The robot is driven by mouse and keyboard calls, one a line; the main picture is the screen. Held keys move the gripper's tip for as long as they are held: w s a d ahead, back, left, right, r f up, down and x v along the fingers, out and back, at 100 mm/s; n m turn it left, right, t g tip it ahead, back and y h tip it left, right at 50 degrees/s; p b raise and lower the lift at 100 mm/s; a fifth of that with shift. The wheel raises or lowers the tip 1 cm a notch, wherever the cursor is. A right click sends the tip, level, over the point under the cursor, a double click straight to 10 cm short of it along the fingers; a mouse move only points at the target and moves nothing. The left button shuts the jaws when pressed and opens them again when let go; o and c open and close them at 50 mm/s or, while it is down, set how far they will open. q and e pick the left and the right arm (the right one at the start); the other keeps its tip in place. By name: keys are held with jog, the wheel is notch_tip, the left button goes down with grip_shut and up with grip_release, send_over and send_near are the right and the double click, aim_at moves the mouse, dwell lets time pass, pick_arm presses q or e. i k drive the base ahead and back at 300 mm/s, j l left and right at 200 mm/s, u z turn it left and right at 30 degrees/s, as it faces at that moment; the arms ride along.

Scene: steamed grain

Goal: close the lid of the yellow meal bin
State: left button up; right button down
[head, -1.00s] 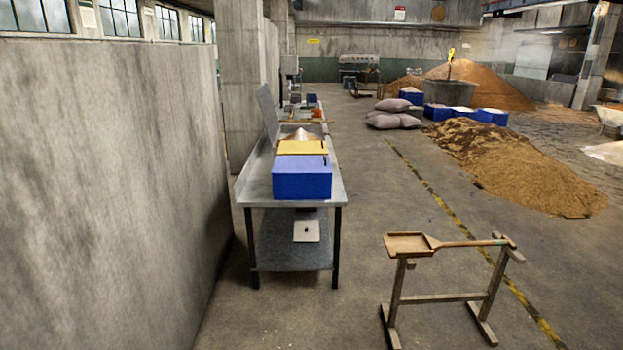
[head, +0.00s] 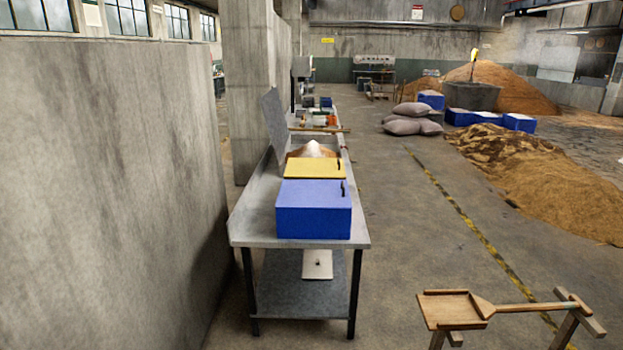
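The yellow meal bin (head: 313,168) stands on a long metal table (head: 257,224), just behind a blue bin (head: 314,212) that hides most of its front. A yellow flat surface with a small dark handle at its right end shows. I cannot tell for sure which bin the panel belongs to. Neither of my grippers is in view.
A concrete wall (head: 110,190) runs along the left. A wooden stand (head: 565,330) with a wooden shovel (head: 455,307) is at the lower right. Grain heaps (head: 540,180) and sacks (head: 412,120) lie farther right.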

aim_at(328, 169)
jog(key=i+j, duration=0.1)
jog(key=i, duration=1.2)
jog(key=i+z, duration=0.3)
jog(key=i, duration=0.2)
jog(key=i+j+z, duration=0.1)
jog(key=i+z, duration=0.2)
jog(key=i, duration=0.25)
jog(key=i+l+u, duration=0.2)
jog(key=u, duration=0.15)
jog(key=i+l+u, duration=0.1)
jog(key=l+u, duration=0.25)
jog(key=i+l+u, duration=0.1)
jog(key=l+u, duration=0.25)
